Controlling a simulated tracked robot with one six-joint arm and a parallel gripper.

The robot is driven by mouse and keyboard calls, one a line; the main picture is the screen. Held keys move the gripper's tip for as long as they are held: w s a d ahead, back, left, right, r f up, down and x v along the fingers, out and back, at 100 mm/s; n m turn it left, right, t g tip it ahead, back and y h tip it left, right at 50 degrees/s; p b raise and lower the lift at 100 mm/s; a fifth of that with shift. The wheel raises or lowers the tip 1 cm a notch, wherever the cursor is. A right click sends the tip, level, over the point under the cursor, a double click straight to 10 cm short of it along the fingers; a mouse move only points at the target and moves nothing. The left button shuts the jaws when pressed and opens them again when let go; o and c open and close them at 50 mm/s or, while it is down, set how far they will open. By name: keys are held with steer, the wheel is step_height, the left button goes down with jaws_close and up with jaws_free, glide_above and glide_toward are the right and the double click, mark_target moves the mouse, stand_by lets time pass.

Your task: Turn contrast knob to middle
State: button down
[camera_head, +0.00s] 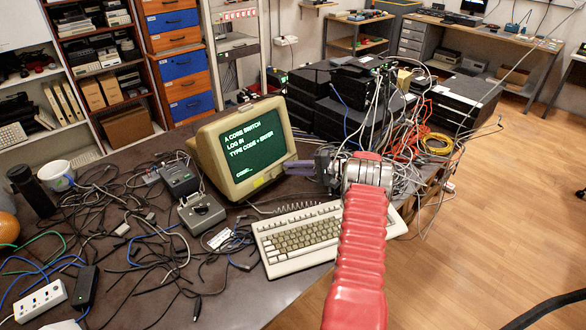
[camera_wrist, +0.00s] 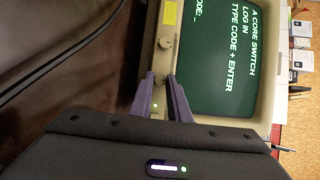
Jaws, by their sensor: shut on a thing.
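I cannot read which knob is contrast, nor see a pointer mark. In the head view my gripper (camera_head: 291,167) reaches the monitor's lower right front corner, and the knobs are hidden there.
A beige keyboard (camera_head: 300,238) lies just below my gripper. Tangled black cables (camera_head: 130,230) cover the left of the desk. Stacked black network boxes (camera_head: 312,95) with many loose cables stand behind and right of the arm.

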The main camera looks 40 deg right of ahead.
steer(key=shift+d+f+m, duration=0.1)
steer(key=shift+d+m, duration=0.15)
steer(key=shift+m, duration=0.15)
steer(key=c, duration=1.7)
jaws_free()
steer(key=shift+a, duration=0.15)
steer(key=v, duration=1.4)
steer(key=shift+f, duration=0.25)
steer(key=shift+a, duration=0.1)
